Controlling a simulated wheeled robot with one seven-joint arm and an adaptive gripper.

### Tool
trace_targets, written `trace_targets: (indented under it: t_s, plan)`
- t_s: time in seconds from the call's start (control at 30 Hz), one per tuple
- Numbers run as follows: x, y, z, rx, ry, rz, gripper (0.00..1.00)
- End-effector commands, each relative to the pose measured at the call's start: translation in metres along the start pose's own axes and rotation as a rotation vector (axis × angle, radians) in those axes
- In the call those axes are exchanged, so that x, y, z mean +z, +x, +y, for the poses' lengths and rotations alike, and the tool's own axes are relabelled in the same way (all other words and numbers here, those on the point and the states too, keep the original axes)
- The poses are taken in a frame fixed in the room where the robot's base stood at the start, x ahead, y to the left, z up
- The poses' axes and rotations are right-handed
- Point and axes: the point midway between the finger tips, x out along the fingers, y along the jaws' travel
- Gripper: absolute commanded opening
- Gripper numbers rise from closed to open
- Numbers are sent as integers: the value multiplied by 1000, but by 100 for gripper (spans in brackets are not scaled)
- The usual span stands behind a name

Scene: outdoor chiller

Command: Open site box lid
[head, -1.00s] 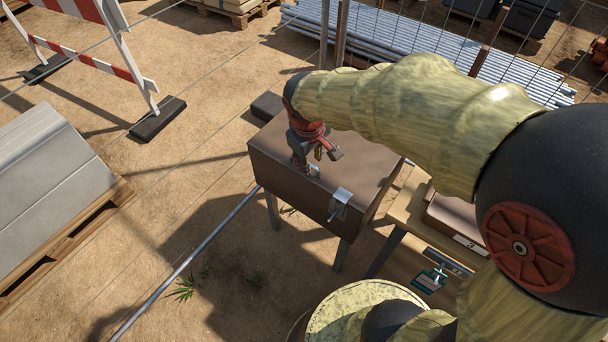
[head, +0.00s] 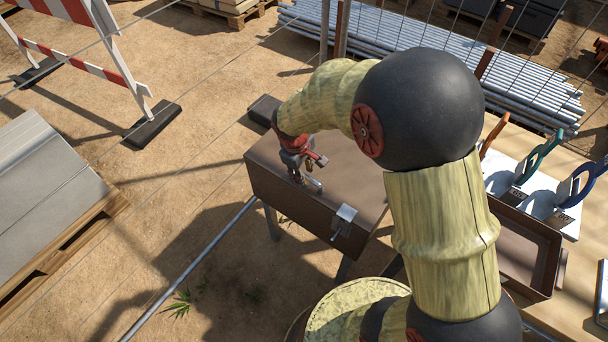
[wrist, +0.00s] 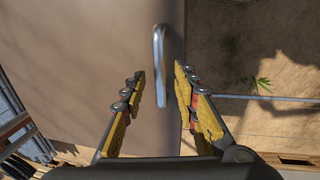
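The brown site box (head: 270,190) stands on legs in the middle of the head view, its lid (head: 345,170) down. A metal latch (head: 343,217) sits at the lid's front edge. A silver bar handle (head: 313,184) is at the front of the lid; it also shows in the wrist view (wrist: 158,50). My gripper (head: 299,178) is over the front of the lid, close to the handle. In the wrist view my gripper (wrist: 160,74) has its two fingers apart, with the handle lying between and just beyond the fingertips. I cannot tell whether either finger touches it.
A table at right holds a brown open tray (head: 533,238) and a white rack (head: 565,222) with coloured-handled tools. Silver pipes (head: 430,60) lie behind the box. A striped barrier (head: 75,60) and a pallet of slabs (head: 45,200) stand left. Sandy ground before the box is open.

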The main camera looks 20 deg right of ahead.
Motion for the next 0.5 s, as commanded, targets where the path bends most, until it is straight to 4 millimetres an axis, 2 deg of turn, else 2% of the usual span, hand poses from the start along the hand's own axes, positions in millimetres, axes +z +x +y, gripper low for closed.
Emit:
trace_targets:
  t_s: [0.27,0.5]
  plan:
    - [0,3,1,1,1,1,30]
    - [0,2,0,1,1,2,17]
